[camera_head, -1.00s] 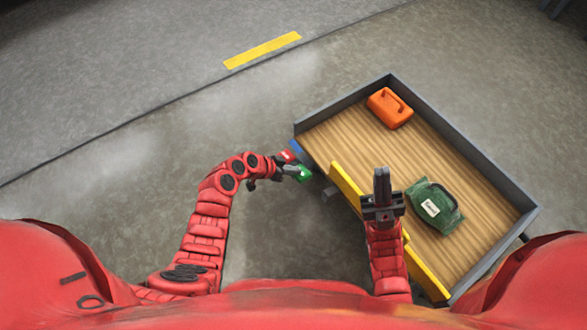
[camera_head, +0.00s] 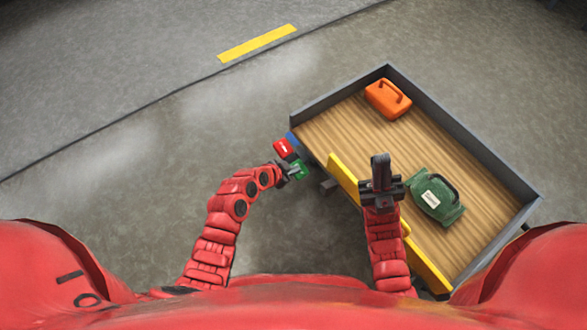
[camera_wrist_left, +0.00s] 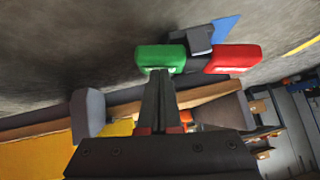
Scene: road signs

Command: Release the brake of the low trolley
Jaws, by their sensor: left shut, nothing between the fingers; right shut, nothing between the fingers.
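The low trolley (camera_head: 335,128) has a wooden deck with grey side walls and stands right of centre in the head view. At its left corner are a red pedal (camera_head: 283,148) and a green pedal (camera_head: 299,169); the left wrist view shows the red pedal (camera_wrist_left: 232,59) and the green pedal (camera_wrist_left: 158,57) side by side. My left gripper (camera_wrist_left: 160,78) is shut and empty, its tips at the lower edge of the green pedal; I cannot tell whether they touch. My right gripper (camera_head: 380,162) is shut and empty, above the trolley's near edge.
An orange case (camera_head: 386,99) and a green bag (camera_head: 437,196) lie on the trolley deck. A yellow board (camera_head: 343,178) runs along its near side. A yellow stripe (camera_head: 257,43) marks the floor. The floor left of the trolley is clear.

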